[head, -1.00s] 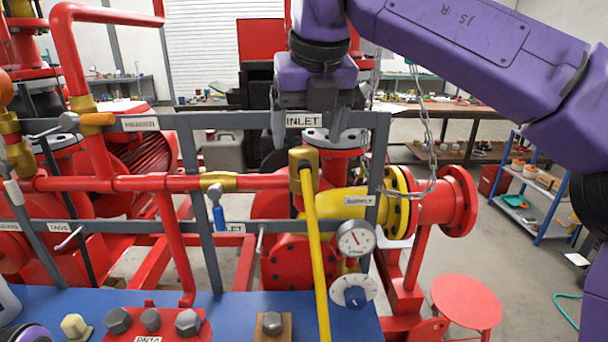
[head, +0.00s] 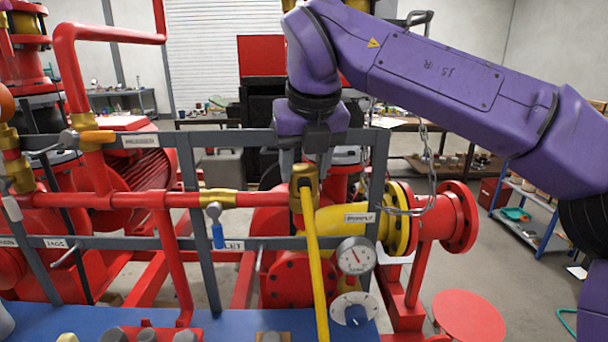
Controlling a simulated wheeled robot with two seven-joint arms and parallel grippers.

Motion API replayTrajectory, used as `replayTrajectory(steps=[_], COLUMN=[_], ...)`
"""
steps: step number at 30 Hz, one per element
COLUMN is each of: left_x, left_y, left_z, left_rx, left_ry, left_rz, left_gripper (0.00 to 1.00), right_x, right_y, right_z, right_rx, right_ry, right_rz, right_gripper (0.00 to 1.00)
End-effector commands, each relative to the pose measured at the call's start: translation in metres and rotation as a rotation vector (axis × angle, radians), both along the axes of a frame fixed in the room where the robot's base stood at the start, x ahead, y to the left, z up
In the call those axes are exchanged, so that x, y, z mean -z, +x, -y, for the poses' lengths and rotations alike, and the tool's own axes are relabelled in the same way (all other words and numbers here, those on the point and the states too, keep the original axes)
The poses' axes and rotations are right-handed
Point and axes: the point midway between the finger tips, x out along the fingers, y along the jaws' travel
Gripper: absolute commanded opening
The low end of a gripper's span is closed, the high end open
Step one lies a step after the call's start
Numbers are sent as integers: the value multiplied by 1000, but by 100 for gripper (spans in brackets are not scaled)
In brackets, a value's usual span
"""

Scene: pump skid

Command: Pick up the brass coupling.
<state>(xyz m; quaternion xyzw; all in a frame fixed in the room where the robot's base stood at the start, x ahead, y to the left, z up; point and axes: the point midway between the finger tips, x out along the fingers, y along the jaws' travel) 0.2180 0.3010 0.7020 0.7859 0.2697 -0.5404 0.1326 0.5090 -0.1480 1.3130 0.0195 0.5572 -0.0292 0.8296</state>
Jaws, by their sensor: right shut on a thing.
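The brass coupling (head: 305,194) sits at the right end of the horizontal red pipe, with a yellow pipe (head: 316,265) running down from it. My right gripper (head: 305,174) points down from above, with its grey fingers on both sides of the coupling's top. It is shut on the coupling, which still lines up with the red pipe. The fingers hide part of the coupling's upper sides. My left gripper is not in view.
A grey rail frame (head: 230,138) stands close around the coupling. A pressure gauge (head: 356,256), a dial (head: 353,309) and a hanging chain (head: 425,160) are near on the right. A blue-handled valve (head: 217,230) is on the left. The blue bench (head: 235,318) lies below.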

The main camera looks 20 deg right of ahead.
Motion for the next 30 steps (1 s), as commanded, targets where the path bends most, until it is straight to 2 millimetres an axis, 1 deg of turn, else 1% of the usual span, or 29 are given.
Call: replayTrajectory(steps=[5, 8, 11, 12, 13, 14, 15, 18, 21, 25, 30], left_x=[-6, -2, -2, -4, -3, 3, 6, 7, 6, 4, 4], left_y=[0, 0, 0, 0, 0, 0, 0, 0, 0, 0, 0], left_z=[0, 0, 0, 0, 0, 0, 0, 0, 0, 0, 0], left_rx=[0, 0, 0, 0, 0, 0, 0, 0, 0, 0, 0], left_ry=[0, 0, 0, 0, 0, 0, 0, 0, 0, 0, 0], left_rz=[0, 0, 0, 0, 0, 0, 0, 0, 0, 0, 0], left_gripper=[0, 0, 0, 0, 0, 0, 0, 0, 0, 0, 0], right_x=[-31, -49, -77, -89, -95, -95, -99, -112, -121, -127, -128], right_y=[1, -17, -39, -48, -56, -67, -79, -105, -123, -136, -140], right_z=[0, 1, 2, 2, 3, 3, 4, 5, 6, 6, 6], right_rx=[2, 1, 2, 3, 2, 1, 1, 1, 0, -3, -1], right_ry=[0, 1, 1, 0, 1, 0, 1, 0, 0, 1, 0], right_rz=[12, 14, 14, 15, 14, 14, 13, 12, 8, 6, 6], right_gripper=[7, 7, 7, 7, 7, 7, 7, 7, 7, 7, 7])
